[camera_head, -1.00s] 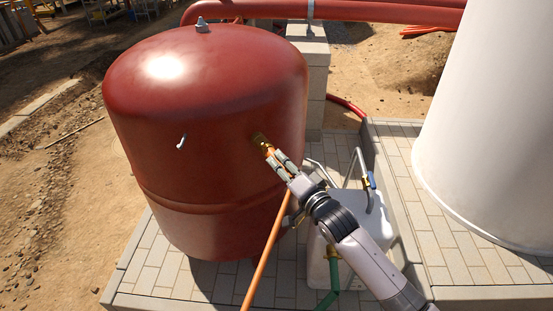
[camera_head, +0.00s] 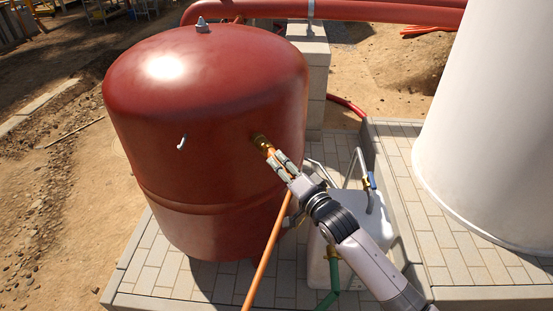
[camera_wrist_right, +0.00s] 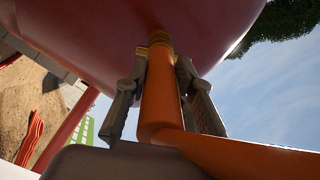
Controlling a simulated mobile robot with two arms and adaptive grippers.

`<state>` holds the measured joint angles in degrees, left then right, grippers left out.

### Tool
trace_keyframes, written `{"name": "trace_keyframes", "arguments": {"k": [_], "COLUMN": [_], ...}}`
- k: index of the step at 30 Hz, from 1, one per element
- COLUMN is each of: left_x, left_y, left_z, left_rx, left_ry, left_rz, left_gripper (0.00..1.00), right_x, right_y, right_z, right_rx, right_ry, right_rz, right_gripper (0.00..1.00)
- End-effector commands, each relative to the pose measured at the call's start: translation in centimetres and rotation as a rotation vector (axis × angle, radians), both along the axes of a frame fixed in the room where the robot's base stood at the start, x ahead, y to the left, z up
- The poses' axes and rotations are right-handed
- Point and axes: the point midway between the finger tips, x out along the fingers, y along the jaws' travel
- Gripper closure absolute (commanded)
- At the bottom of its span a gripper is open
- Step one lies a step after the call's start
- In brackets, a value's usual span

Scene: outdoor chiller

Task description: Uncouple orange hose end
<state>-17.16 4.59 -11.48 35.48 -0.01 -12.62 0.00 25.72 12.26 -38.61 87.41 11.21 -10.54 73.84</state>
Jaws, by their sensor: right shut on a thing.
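The orange hose (camera_head: 266,258) runs up from the paving to the brass fitting (camera_head: 261,141) on the side of the red tank (camera_head: 205,95). My right gripper (camera_head: 276,159) is shut on the orange hose end just below the fitting. In the right wrist view the orange hose end (camera_wrist_right: 160,95) stands between the two fingers (camera_wrist_right: 160,98), and its brass collar (camera_wrist_right: 160,39) meets the tank wall. I cannot tell whether the collar is still locked to the fitting. My left gripper is not in view.
A large white cylinder (camera_head: 497,130) stands at the right. Sandy ground lies open at the left.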

Motion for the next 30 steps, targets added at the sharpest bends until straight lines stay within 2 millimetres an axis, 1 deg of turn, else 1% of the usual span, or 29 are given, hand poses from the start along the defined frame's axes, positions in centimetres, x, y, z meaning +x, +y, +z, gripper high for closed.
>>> {"name": "trace_keyframes", "arguments": {"k": [17, 30], "left_x": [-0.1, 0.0], "left_y": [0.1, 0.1], "left_z": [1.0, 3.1], "left_rx": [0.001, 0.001], "left_ry": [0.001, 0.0], "left_rz": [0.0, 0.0], "left_gripper": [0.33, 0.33], "right_x": [-0.9, -3.3], "right_y": [-0.6, -2.3], "right_z": [0.0, 0.2], "right_rx": [0.001, 0.0], "right_ry": [0.001, 0.002], "right_rz": [0.0, 0.0], "right_gripper": [1.0, 1.0]}}
